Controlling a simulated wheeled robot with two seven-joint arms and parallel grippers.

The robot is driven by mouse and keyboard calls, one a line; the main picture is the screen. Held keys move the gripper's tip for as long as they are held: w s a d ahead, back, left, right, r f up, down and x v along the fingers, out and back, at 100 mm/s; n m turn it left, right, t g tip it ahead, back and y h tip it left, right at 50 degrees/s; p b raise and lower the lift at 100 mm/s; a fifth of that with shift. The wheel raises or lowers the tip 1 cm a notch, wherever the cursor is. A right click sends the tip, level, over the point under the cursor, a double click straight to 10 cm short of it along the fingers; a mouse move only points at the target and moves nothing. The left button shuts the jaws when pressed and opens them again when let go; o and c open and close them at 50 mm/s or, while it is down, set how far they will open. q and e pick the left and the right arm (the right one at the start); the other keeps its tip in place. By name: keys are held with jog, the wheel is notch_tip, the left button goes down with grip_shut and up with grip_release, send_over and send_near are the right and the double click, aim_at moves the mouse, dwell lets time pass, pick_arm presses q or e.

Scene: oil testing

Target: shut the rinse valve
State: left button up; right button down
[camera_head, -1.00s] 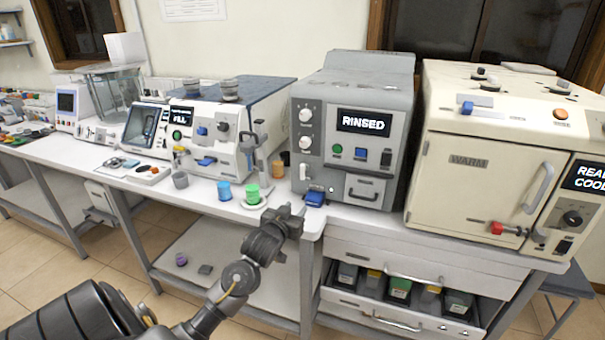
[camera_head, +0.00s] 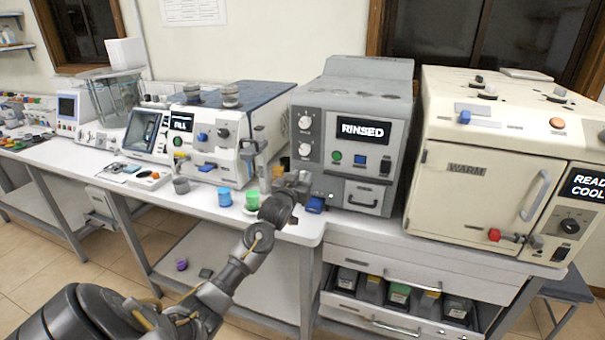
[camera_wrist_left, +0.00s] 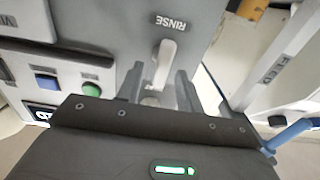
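My left gripper (camera_wrist_left: 160,88) is open, with one finger on each side of the lever's free end. Whether either finger touches the lever cannot be told. In the head view my left gripper (camera_head: 297,181) is at the lower left of the grey machine (camera_head: 375,100) and hides the lever. The machine's display (camera_head: 362,129) reads RINSED. My right gripper is not in view.
A blue item (camera_head: 315,204) sits just right of the gripper on the bench. Green (camera_head: 252,200) and blue (camera_head: 224,195) cups stand to the left. A post labelled FEED (camera_wrist_left: 275,68) with a blue handle (camera_wrist_left: 290,134) is close beside the gripper in the wrist view.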

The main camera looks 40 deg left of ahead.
pick_arm(q)
jog(key=shift+x, duration=0.85)
jog(key=shift+c, duration=0.3)
grip_shut()
